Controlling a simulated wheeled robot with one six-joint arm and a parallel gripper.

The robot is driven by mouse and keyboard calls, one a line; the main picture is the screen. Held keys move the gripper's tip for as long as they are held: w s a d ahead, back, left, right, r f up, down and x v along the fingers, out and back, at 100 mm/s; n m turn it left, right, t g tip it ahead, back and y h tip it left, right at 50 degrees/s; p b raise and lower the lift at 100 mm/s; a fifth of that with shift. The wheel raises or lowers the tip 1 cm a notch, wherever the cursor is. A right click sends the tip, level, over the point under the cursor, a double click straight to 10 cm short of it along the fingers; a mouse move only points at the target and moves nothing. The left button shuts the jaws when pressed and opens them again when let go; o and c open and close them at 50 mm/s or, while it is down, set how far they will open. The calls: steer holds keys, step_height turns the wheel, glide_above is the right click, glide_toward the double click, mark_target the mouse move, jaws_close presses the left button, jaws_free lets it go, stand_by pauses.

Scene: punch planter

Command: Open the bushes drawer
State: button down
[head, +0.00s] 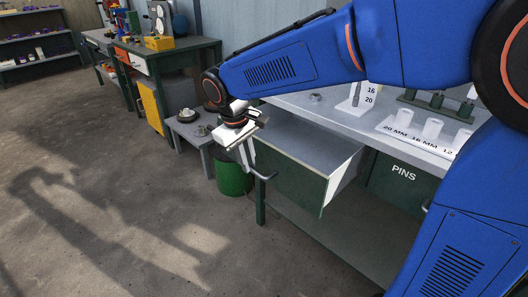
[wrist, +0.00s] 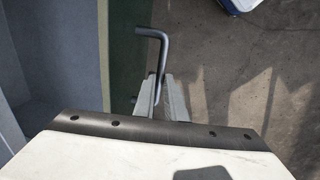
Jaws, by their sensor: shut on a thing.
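A drawer with a green front (head: 285,175) stands pulled out from under the workbench. No label shows on its front, so I cannot read whether it is the bushes drawer. Its grey interior looks empty in the part that shows. In the wrist view its green front edge (wrist: 122,45) runs beside the grey bent handle (wrist: 163,45). My gripper (wrist: 161,85) is shut on this handle, with one finger on either side of the bar. In the head view my gripper (head: 250,168) is at the handle's left end, outside the drawer front.
The workbench top (head: 320,110) holds white pins and size labels. A closed drawer marked PINS (head: 403,173) is to the right. A green bin (head: 233,178) and a small grey table (head: 188,125) stand behind my gripper. The floor at left is clear.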

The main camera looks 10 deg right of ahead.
steer(key=shift+s+a, duration=0.7)
steer(key=shift+a, duration=0.25)
steer(key=shift+s+a, duration=0.65)
steer(key=shift+a, duration=0.3)
steer(key=c, duration=1.8)
jaws_free()
steer(key=shift+r, duration=0.1)
step_height(320, 180, up, 17)
steer(key=s+a, duration=0.2)
steer(key=shift+a, duration=0.35)
steer(key=shift+d, duration=0.1)
